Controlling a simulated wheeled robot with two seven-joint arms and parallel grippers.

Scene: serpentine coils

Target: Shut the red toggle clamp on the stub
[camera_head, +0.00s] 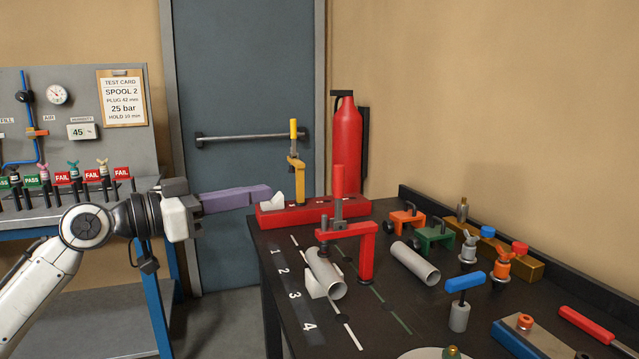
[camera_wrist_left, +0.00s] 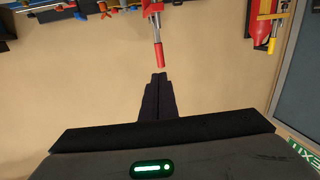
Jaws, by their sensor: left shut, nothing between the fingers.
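The red toggle clamp (camera_head: 363,252) stands on the dark bench, its arm reaching left over the stub. Its red handle (camera_head: 339,178) points straight up. The stub (camera_head: 325,273) is a grey pipe piece lying on a white block (camera_head: 316,284), below the clamp's arm. My left gripper (camera_head: 271,192) has purple fingers, shut and empty, left of the handle and apart from it in the head view. In the left wrist view the red handle (camera_wrist_left: 159,54) lies just beyond the shut fingertips (camera_wrist_left: 159,75); I cannot tell the exact gap. My right gripper is not in view.
A red rack (camera_head: 285,217) with a yellow-handled clamp (camera_head: 295,165) and a whitish piece stands at the bench's back left. Another pipe (camera_head: 414,263), orange and green clamps (camera_head: 433,239) and several plugs lie to the right. Free air surrounds the upright handle.

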